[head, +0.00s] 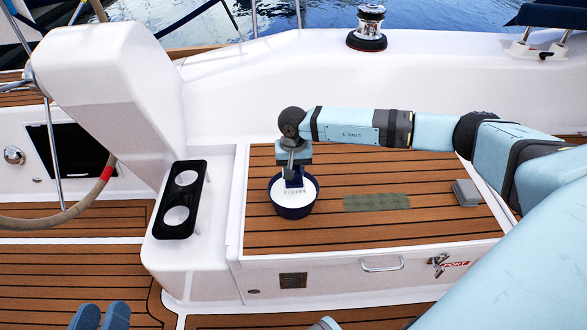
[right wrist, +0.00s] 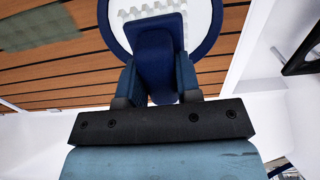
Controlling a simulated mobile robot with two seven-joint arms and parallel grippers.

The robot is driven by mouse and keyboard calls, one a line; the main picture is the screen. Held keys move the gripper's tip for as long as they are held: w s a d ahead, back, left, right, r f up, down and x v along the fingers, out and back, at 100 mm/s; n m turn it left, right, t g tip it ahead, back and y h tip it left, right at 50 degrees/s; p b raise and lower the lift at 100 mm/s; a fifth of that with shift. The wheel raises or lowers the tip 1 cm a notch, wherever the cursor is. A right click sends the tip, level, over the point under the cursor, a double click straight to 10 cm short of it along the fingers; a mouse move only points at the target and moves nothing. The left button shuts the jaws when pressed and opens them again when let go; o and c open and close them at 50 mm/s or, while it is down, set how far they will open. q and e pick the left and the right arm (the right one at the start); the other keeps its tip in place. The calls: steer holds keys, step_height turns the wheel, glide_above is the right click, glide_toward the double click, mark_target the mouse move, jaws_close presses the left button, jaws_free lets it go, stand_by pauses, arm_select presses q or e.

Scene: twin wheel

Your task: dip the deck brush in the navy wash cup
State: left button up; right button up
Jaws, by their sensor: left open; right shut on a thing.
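The navy wash cup (head: 292,212) stands on the teak-slatted locker top, round, with a white inside; its rim also shows in the right wrist view (right wrist: 218,32). My right gripper (head: 294,164) points down over the cup, shut on the navy deck brush (right wrist: 157,62). The brush's pale bristles are over the white inside of the cup, within its rim. I cannot tell how deep they are or whether they touch the contents. My left gripper (head: 101,316) is open and empty at the bottom left edge, only its blue fingers showing, far from the cup.
A green mat (head: 376,203) and a grey block (head: 466,193) lie right of the cup on the locker top. A black two-hole holder (head: 180,200) is to the left, beside the white pedestal (head: 105,90). A steel winch (head: 368,28) stands behind on the white coaming.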

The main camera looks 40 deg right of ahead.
steer(key=shift+r+p, duration=1.55)
steer(key=shift+r, duration=0.95)
